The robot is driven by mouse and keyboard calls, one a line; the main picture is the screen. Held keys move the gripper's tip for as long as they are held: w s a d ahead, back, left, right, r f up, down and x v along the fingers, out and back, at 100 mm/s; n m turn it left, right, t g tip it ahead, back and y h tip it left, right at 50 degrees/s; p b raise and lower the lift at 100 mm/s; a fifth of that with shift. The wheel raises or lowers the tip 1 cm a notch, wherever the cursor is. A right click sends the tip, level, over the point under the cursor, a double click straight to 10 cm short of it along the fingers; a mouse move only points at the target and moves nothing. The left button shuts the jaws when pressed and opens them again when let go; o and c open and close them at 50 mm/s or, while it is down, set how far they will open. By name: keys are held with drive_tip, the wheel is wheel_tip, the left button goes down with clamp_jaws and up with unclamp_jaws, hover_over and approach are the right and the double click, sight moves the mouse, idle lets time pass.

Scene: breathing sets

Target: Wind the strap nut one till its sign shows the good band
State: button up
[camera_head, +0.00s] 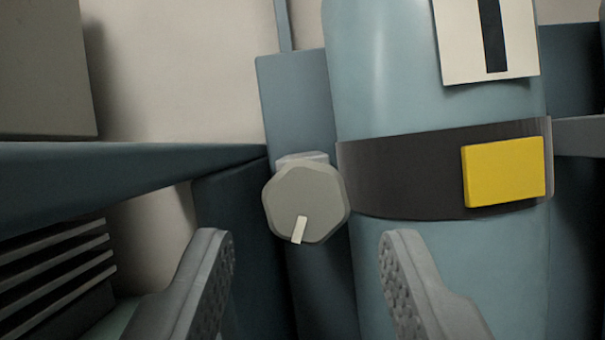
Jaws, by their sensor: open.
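The strap nut (300,196) is a grey many-sided knob with a pale pointer mark that points down and slightly left. It sits at the left end of a dark strap (400,176) around a blue-grey cylinder (450,270). A plain yellow sign (504,172) is on the strap, to the right of the nut. My gripper (308,245) is open and empty. Its two fingers show at the bottom, one on each side below the nut, and no contact with it shows.
A white label (487,40) with a black bar is on the cylinder above the strap. A dark blue rail (120,175) runs in from the left to near the nut. A slatted dark part (55,275) is at the lower left. A pale wall (180,70) lies behind.

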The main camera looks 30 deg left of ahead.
sight(306, 202)
drive_tip(key=shift+x, duration=2.35)
drive_tip(key=c, duration=0.7)
drive_tip(key=shift+n+y, duration=0.5)
drive_tip(key=shift+n, duration=0.5)
drive_tip(key=o, duration=0.7)
drive_tip(key=v, duration=1.7)
drive_tip(key=shift+s+d, duration=0.25)
